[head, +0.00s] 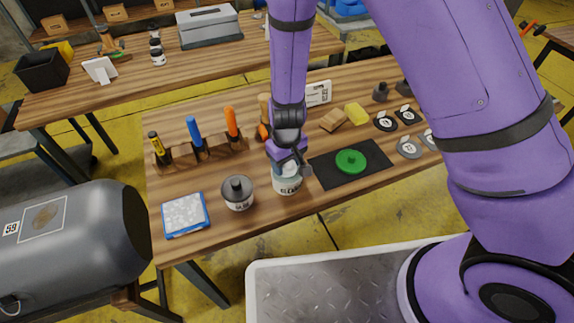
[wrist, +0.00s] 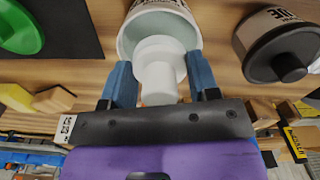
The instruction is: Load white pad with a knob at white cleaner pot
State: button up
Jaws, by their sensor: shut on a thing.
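The white cleaner pot (head: 287,186) stands at the front middle of the workbench; its open mouth and rim show at the top of the wrist view (wrist: 128,22). The white pad with a knob (wrist: 158,80) is at the pot's mouth, with part of it overlapping the opening. How deep it sits inside cannot be told. My gripper (wrist: 160,82) is shut on the pad's knob with its blue fingers on either side. In the head view my gripper (head: 289,163) is right above the pot and hides the pad.
A grey-lidded glue pot (head: 238,195) stands close left of the cleaner pot. A green knobbed pad (head: 351,161) lies on a black mat (head: 322,174) to the right. A blue-edged tray (head: 185,215) is at the front left. Upright handled tools (head: 232,125) stand behind.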

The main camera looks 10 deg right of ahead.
jog(key=shift+r, duration=2.55)
